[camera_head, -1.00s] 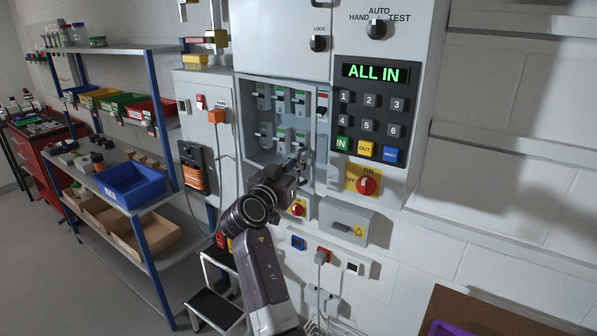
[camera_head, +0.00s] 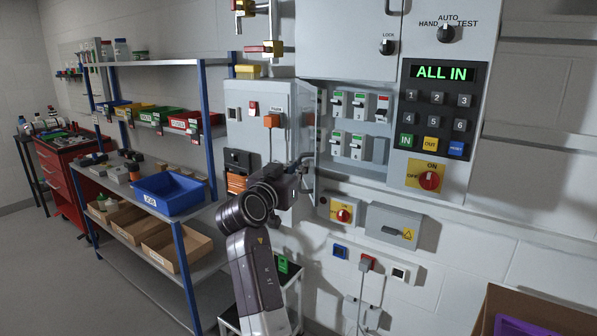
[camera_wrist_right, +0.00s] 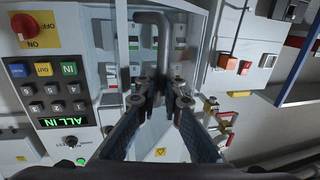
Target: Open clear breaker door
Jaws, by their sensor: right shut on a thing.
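The clear breaker door (camera_head: 319,120) stands swung out to the left of the breaker box, its frame seen nearly edge-on. Inside the open box (camera_head: 377,150), two rows of breakers (camera_head: 358,145) show uncovered. My right gripper (camera_head: 306,166) is at the door's free side, shut on the door handle. In the right wrist view, the fingers (camera_wrist_right: 160,92) close around the grey bent bar of the handle (camera_wrist_right: 155,18), with breakers behind it. My left gripper is not in view.
A keypad panel (camera_head: 436,112) reading ALL IN is right of the box. A grey side panel (camera_head: 248,100) with switches and a shelf rack (camera_head: 180,62) with bins stand to the left. A step stool (camera_head: 290,284) is below.

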